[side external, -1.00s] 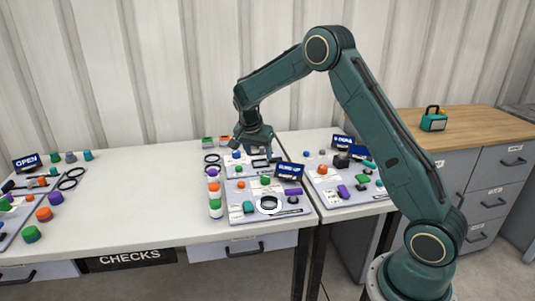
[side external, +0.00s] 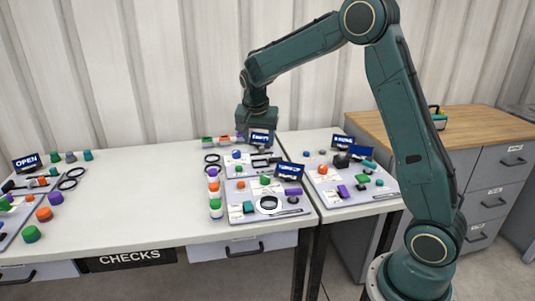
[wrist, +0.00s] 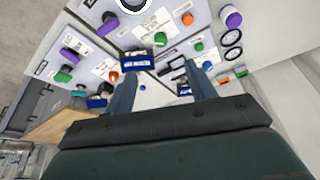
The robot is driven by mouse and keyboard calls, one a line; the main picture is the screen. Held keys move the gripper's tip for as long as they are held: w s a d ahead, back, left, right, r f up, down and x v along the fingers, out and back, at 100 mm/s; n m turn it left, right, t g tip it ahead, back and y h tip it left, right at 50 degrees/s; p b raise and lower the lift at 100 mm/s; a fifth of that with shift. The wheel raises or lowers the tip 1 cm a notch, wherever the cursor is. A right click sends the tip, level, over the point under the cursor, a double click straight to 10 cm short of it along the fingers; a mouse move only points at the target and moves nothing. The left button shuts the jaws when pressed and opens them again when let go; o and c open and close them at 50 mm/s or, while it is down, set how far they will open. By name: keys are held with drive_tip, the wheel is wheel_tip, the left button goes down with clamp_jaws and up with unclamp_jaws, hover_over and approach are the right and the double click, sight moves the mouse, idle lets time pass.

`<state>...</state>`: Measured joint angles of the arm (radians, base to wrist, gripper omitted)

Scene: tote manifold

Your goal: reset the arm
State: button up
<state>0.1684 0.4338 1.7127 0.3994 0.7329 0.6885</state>
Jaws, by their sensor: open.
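My gripper (side external: 257,122) hangs pointing down over the back of the white table (side external: 140,190), behind the small panels. Its fingertips are hidden by a blue sign in the side external view. In the wrist view my gripper (wrist: 160,82) shows two fingers spread well apart, with nothing held between them. A blue sign (wrist: 138,62) shows near the left finger, on the panels beyond. The arm rises from its base at the right, with its elbow high at the top of the picture.
Panels with coloured knobs and blue signs (side external: 290,170) stand close in front of my gripper. Another panel set with an OPEN sign (side external: 27,162) is at far left. The table's middle is clear. A wooden-topped cabinet (side external: 470,127) with a teal item (side external: 438,118) stands right.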

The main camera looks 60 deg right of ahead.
drive_tip(key=s+a+r+n+t+y, duration=0.1)
drive_tip(key=s+a+r+n, duration=0.45)
drive_tip(key=s, duration=0.45)
drive_tip(key=s+a+r+n+t+y, duration=0.2)
drive_tip(key=s+a+r+n, duration=0.2)
drive_tip(key=s+a+r, duration=0.45)
drive_tip(key=s+a+f+n, duration=0.2)
drive_tip(key=s+f+n, duration=0.2)
drive_tip(key=s, duration=0.7)
drive_tip(key=shift+s+a+f+t+y, duration=0.2)
drive_tip(key=shift+f+t+y, duration=0.1)
drive_tip(key=shift+t+y, duration=0.1)
